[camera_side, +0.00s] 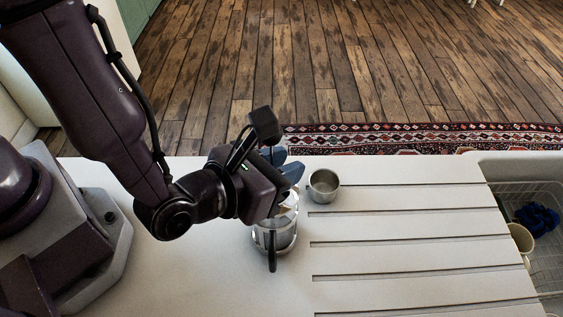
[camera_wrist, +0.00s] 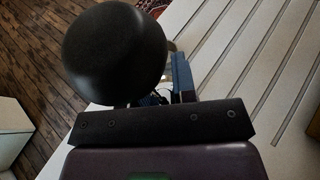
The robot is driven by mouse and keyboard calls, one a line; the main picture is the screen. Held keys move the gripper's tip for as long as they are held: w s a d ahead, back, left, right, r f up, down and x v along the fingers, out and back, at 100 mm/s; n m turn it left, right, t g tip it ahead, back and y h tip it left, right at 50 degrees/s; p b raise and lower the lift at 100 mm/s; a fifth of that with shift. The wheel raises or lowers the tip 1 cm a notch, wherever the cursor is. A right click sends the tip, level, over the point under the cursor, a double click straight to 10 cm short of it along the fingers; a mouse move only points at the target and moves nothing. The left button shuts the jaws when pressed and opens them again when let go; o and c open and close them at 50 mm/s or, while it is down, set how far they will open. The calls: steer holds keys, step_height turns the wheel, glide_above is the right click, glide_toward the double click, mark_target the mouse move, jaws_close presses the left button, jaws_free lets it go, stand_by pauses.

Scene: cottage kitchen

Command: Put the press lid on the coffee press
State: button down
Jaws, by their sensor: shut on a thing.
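The coffee press (camera_side: 274,236) stands upright on the white counter in the side view, its dark handle towards the camera. My gripper (camera_side: 285,167), with blue fingers, is above and partly in front of its top. In the wrist view, a large dark rounded thing fills the upper left; it looks like the press lid (camera_wrist: 115,52). I cannot tell whether the lid touches the press.
A small metal cup (camera_side: 323,186) stands just right of the press. The grooved counter (camera_side: 410,222) is clear further right. A sink with a wire rack (camera_side: 545,262) holds a cream mug (camera_side: 521,238) and a dark blue cloth (camera_side: 537,218). A patterned rug lies beyond the counter.

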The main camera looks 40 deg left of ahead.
steer(key=shift+f, duration=0.6)
steer(key=c, duration=1.2)
jaws_free()
steer(key=shift+s, duration=0.1)
steer(key=v, duration=1)
steer(key=shift+s, duration=0.35)
